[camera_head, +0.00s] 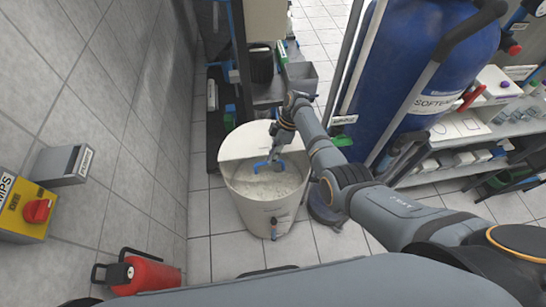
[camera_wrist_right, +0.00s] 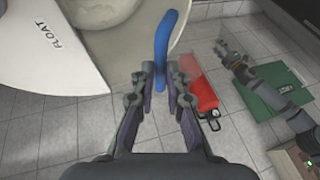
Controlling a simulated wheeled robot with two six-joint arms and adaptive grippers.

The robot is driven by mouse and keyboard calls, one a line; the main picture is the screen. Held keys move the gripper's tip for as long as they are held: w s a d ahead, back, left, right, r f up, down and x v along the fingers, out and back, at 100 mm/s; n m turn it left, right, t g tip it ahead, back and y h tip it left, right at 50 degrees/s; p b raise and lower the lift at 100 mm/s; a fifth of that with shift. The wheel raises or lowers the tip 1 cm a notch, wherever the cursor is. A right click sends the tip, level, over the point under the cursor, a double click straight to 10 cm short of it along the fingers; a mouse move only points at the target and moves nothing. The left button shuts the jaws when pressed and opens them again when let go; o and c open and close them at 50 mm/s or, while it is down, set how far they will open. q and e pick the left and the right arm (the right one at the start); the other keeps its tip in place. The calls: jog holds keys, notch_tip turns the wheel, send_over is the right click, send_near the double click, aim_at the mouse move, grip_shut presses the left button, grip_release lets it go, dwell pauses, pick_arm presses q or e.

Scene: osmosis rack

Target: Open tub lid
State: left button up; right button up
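The round white tub (camera_head: 262,212) stands on the floor by the wall, with a pale grainy surface inside its rim. A blue handle (camera_head: 262,165) shows above the grainy area and, in the right wrist view, as a curved blue bar (camera_wrist_right: 172,40). My right gripper (camera_head: 275,152) is over the tub, beside the handle. In the wrist view its fingers (camera_wrist_right: 160,76) are apart with the bar's lower end between the tips; contact is unclear. My left gripper (camera_wrist_right: 232,58) shows small there, its fingers unclear.
A grey tiled wall with a yellow switch box (camera_head: 32,210) is left. A red extinguisher (camera_head: 140,273) stands front left. A blue softener tank (camera_head: 410,85) and shelves (camera_head: 470,130) are right. A dark rack (camera_head: 232,75) is behind the tub.

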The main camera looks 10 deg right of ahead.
jog(key=o, duration=0.4)
jog(key=shift+w+f, duration=0.15)
jog(key=shift+w, duration=0.15)
jog(key=shift+o, duration=0.2)
jog(key=shift+s, duration=0.1)
jog(key=shift+d+r, duration=0.1)
jog(key=shift+r, duration=0.15)
jog(key=v, duration=1.1)
jog(key=shift+w+r, duration=0.2)
jog(key=shift+s+f, duration=0.1)
